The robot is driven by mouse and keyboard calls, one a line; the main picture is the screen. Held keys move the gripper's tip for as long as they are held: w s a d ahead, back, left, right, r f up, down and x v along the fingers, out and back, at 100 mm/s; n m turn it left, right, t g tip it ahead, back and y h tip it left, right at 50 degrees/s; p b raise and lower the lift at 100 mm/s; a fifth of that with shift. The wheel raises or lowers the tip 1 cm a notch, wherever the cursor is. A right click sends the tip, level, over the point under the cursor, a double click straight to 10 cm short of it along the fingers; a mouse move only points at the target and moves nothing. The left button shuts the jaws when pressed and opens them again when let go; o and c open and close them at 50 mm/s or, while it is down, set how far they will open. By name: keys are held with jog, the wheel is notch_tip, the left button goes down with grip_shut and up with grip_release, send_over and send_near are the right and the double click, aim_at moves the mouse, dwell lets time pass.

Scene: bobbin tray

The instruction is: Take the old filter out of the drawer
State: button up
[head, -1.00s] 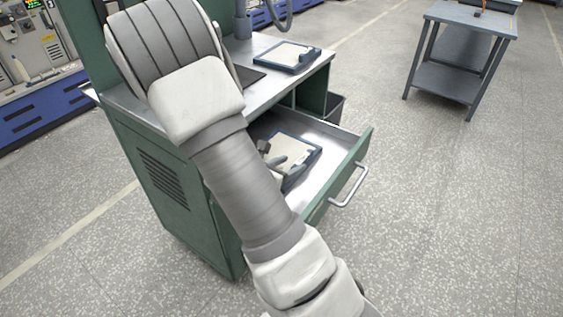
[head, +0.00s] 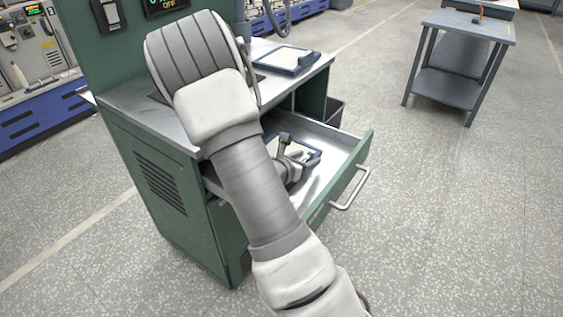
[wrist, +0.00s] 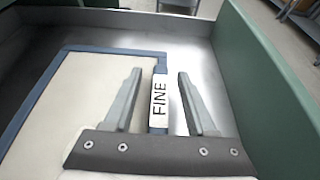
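The old filter (head: 312,157) lies in the open drawer (head: 345,141). It has a blue frame and a cream panel, and my arm and gripper hide part of it in the head view. In the wrist view the filter (wrist: 85,95) is on the left, with a white label reading FINE (wrist: 160,100) on its right edge. My gripper (wrist: 159,76) is open, with one finger on each side of this labelled edge. Gaps show between the fingers and the label. In the head view my gripper (head: 284,146) is over the filter.
Another blue-framed filter (head: 287,60) lies on the green cabinet's top (head: 262,78). The drawer's green front with its handle (head: 352,190) stands out over the floor. A grey side table (head: 462,50) stands at the back right. The floor between is clear.

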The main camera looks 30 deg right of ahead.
grip_shut()
jog(key=shift+r, duration=0.15)
